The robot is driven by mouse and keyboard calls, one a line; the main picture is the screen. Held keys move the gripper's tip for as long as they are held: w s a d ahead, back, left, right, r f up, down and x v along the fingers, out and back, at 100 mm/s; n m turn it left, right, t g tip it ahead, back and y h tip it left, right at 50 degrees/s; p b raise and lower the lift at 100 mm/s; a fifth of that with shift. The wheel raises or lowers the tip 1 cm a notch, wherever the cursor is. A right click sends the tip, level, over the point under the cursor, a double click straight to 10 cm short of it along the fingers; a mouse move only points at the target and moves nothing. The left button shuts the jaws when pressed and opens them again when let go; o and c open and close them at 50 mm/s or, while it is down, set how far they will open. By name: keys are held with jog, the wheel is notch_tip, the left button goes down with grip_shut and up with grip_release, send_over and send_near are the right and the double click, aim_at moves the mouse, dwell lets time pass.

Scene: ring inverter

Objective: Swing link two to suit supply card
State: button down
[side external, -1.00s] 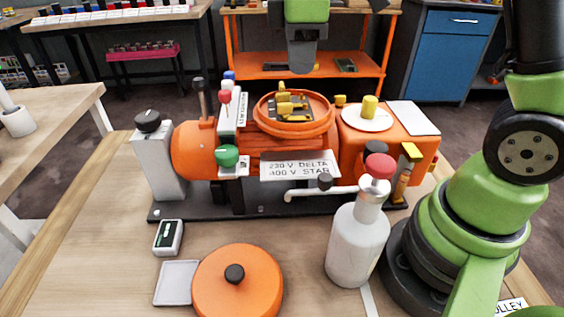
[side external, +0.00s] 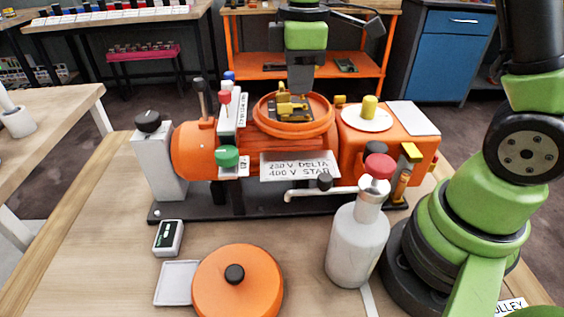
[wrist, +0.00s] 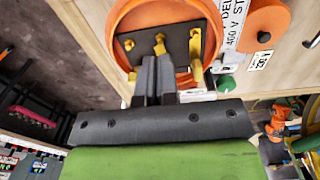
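The orange motor's open round terminal box (side external: 262,118) holds a black board (wrist: 180,44) with yellow brass links and studs. A brass piece (wrist: 159,44) sits at my fingertips, and a brass link (wrist: 196,48) lies to its right in the wrist view. I cannot tell which is link two. My gripper (side external: 299,90) points down at the board, its dark fingers (wrist: 155,58) close together. Whether they hold the brass piece is unclear. A plate (side external: 300,165) on the motor's front reads "230 V DELTA, 400 V STAR".
A yellow knob on a white disc (side external: 369,107) stands right of the box. A red and white lever unit (side external: 226,105) stands left. A white bottle (side external: 357,245), orange lid (side external: 238,283) and small meter (side external: 168,237) are in front, with bare bench at left.

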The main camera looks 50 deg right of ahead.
jog(key=shift+s+a+f, duration=0.2)
jog(key=shift+a+f, duration=0.1)
jog(key=shift+f, duration=0.3)
jog(key=shift+s+d, duration=0.1)
jog(key=shift+d, duration=0.05)
jog(key=shift+s+d, duration=0.15)
jog(key=shift+d, duration=0.05)
jog(key=shift+r, duration=0.25)
jog(key=shift+d+r, duration=0.1)
jog(key=shift+r, duration=2.75)
